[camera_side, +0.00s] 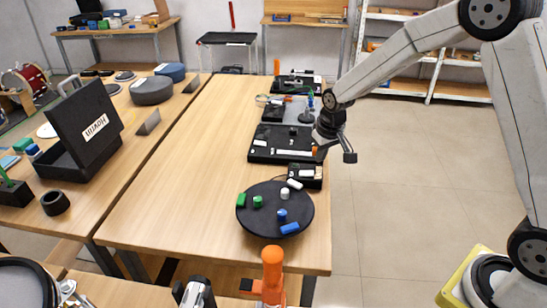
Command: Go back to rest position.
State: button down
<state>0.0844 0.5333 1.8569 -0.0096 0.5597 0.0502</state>
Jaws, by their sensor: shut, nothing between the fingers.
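My gripper (347,155) is at the end of my arm, which reaches in from the right. It hangs at the right edge of the wooden table (185,180), beside a black board (262,155) with small parts on it. Its jaws are shut and nothing shows between them. The fingers are small and dark in this view.
A round black plate (265,222) with green, white and blue pieces lies at the near end of the table. A small black box (304,182) lies between plate and board. An open black case (85,125) stands on the left table. The table's middle is clear.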

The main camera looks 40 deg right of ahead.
jog(key=s+a+r, duration=0.1)
jog(key=s+a, duration=0.1)
jog(key=s, duration=0.7)
jog(key=s+a+r+n, duration=0.1)
jog(key=s+a, duration=0.1)
jog(key=s, duration=0.8)
